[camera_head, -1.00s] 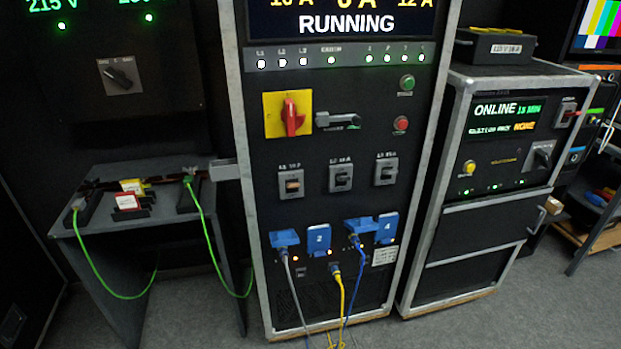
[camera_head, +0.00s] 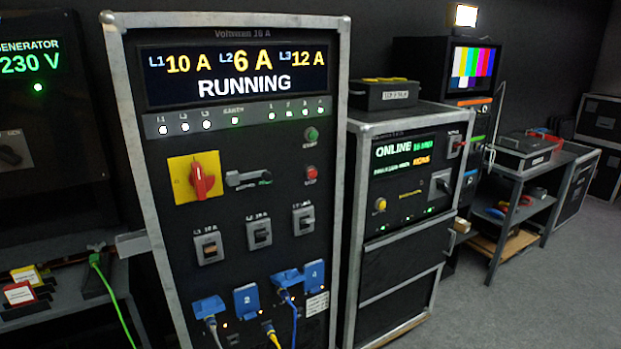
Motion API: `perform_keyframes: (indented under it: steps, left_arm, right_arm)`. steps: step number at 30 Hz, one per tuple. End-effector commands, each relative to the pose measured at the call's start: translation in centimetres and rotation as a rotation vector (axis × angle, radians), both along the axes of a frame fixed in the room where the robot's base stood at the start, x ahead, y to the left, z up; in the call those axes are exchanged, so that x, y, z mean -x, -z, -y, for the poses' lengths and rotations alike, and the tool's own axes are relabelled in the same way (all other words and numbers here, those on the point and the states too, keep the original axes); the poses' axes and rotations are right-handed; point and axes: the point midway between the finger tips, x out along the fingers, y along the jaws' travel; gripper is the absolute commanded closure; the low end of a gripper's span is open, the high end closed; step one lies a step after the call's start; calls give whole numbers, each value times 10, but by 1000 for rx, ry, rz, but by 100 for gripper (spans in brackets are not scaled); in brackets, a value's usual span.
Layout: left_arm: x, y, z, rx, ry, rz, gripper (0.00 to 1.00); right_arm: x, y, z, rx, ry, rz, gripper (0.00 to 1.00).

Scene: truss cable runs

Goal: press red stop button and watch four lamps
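The red stop button (camera_head: 310,173) is on the right side of the middle rack's front panel, below the green start button (camera_head: 311,135). The rack's display (camera_head: 236,75) reads RUNNING, with L1 10 A, L2 6 A and L3 12 A. Below it, a lamp strip (camera_head: 216,124) carries white lamps at the left, one marked EARTH, and numbered green-lit lamps (camera_head: 297,112) at the right. Neither of my grippers is in view.
A red rotary switch (camera_head: 202,182) on a yellow plate, a black lever (camera_head: 247,178) and breakers (camera_head: 258,231) share the panel. Cables hang from blue sockets (camera_head: 245,300). A second rack (camera_head: 408,230) reading ONLINE stands to the right. Open floor (camera_head: 560,290) lies at right.

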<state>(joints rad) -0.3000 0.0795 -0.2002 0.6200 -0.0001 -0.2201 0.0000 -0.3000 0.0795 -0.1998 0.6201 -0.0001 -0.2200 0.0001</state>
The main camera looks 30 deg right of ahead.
Motion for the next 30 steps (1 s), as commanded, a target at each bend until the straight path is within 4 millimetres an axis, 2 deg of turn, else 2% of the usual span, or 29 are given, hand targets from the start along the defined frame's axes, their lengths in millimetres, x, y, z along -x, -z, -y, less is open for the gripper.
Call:
perform_keyframes:
  steps: [12, 21, 30]
  left_arm:
    - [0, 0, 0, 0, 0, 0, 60]
    - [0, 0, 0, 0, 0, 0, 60]
    - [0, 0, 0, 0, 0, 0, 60]
  right_arm:
    - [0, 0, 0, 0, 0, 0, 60]
    - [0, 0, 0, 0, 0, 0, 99]
    - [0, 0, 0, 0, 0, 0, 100]
